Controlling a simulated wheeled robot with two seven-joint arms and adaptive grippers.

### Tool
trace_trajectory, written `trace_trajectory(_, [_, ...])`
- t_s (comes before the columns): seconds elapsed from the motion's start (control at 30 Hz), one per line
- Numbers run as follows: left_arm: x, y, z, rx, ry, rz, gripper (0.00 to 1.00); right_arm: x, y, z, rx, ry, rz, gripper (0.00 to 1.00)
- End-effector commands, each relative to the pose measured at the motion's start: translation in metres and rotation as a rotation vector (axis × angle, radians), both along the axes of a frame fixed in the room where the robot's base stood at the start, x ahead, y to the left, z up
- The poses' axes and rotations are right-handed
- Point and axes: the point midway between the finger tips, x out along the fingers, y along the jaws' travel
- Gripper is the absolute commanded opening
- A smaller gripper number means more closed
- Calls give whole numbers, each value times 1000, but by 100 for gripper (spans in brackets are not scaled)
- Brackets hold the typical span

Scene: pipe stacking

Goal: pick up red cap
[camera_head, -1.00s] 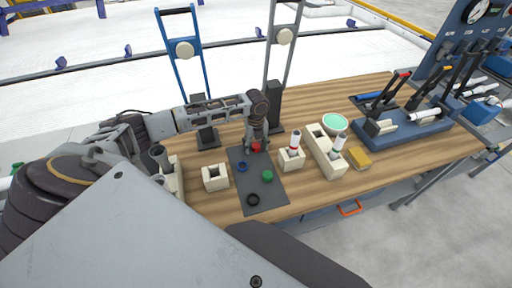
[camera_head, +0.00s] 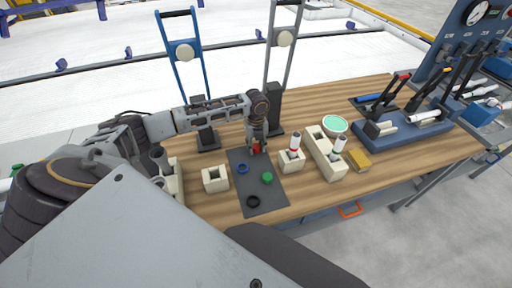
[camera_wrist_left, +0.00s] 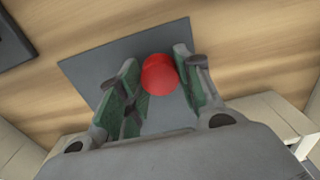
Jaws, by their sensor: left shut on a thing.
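The red cap (camera_head: 257,148) is at the far end of the dark grey mat (camera_head: 262,198) on the wooden table. It also shows in the left wrist view as a round red shape (camera_wrist_left: 160,75) between the green-padded fingers. My left gripper (camera_head: 256,146) points down and is shut on the red cap. In the wrist view the left gripper (camera_wrist_left: 158,88) has a finger on each side of the cap. I cannot tell for sure how far the cap is above the mat. My right gripper is not in view.
On the mat lie a blue ring (camera_head: 243,168), a green cap (camera_head: 267,178) and a black ring (camera_head: 253,201). Cream holders (camera_head: 215,179) stand left and right (camera_head: 291,160) of the mat, some with pipes. A yellow block (camera_head: 359,161) lies further right. The front right of the table is clear.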

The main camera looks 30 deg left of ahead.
Motion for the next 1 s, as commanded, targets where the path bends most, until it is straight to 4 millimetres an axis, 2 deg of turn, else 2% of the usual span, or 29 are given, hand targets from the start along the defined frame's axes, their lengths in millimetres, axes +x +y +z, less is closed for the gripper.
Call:
trace_trajectory(0.6, [0,0,80,1,-1,0,23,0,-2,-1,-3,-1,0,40])
trace_trajectory(0.8, [0,0,91,0,0,1,23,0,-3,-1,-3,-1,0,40])
trace_trajectory(1.0, [0,0,92,0,0,1,23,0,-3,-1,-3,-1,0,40])
